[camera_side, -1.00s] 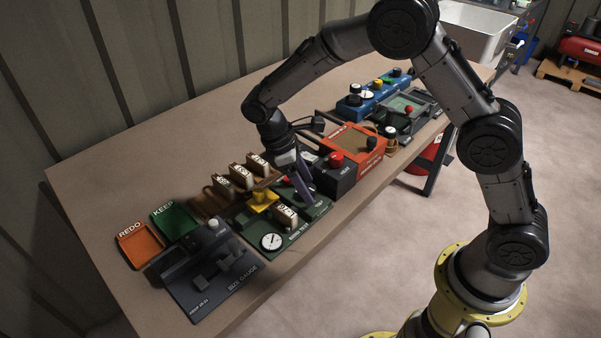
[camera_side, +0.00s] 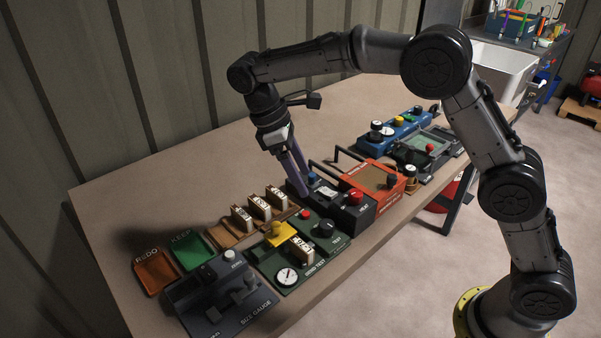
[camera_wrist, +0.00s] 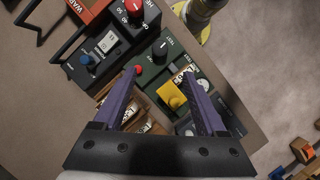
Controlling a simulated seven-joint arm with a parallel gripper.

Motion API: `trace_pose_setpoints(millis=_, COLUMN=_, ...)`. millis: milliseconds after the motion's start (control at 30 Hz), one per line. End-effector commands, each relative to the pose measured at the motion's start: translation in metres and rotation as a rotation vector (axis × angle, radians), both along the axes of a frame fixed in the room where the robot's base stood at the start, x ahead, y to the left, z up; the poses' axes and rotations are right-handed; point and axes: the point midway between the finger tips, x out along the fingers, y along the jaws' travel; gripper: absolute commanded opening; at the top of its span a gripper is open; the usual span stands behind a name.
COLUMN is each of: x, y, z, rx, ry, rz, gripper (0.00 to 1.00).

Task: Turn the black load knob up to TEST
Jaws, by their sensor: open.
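The black load knob (camera_side: 326,229) stands on the green bond test panel (camera_side: 315,262), beside a red button and near the TEST lettering. In the wrist view the knob (camera_wrist: 160,50) is ahead of the fingertips, with lettering around it; its exact setting is too small to tell. My gripper (camera_side: 300,185) is open and empty, with its purple fingers pointing down, above and behind the panel near the dark heater box. In the wrist view the gripper (camera_wrist: 160,74) has its fingers well apart, with nothing between them touching either one.
On the panel are a yellow clamp (camera_side: 281,233), a labelled block (camera_side: 301,248) and a dial gauge (camera_side: 287,277). A dark heater box (camera_side: 345,206) with a red knob stands to the right. Several labelled blocks sit in a brown rack (camera_side: 233,235) to the left.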

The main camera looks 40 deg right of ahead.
Motion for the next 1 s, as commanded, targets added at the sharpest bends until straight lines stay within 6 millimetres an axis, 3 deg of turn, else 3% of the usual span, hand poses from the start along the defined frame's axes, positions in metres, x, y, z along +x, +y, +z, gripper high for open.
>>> trace_pose_setpoints(millis=533, x=-0.008, y=0.001, z=-0.014, rx=-0.002, ry=0.004, rz=0.111, gripper=0.74)
trace_pose_setpoints(millis=1000, x=-0.029, y=-0.025, z=-0.094, rx=-0.002, ry=0.005, rz=0.11, gripper=0.74)
